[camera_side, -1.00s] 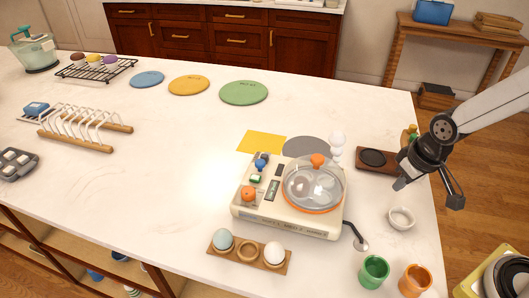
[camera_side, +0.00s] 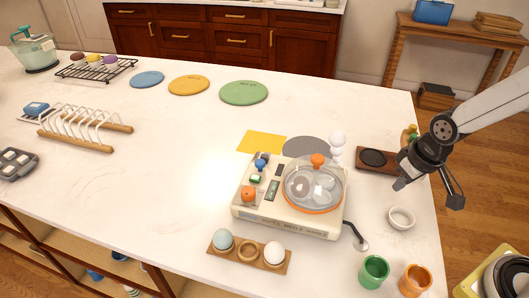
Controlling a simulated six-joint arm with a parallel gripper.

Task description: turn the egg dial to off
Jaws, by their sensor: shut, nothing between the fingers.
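The egg cooker (camera_side: 290,226) is a cream box with a clear domed lid (camera_side: 314,186) that has an orange knob on top. On its left panel is an orange dial (camera_side: 248,194), with a small green part (camera_side: 256,179) and a blue part (camera_side: 261,164) above it. I cannot read the dial's setting at this size. My gripper (camera_side: 428,192) is shut and empty, in the air to the right of the cooker and well apart from the dial.
A wooden egg holder (camera_side: 247,261) with a bluish egg (camera_side: 223,240) and a white egg (camera_side: 274,253) lies in front of the cooker. A small white bowl (camera_side: 401,218), green cup (camera_side: 374,271) and orange cup (camera_side: 415,279) stand at right.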

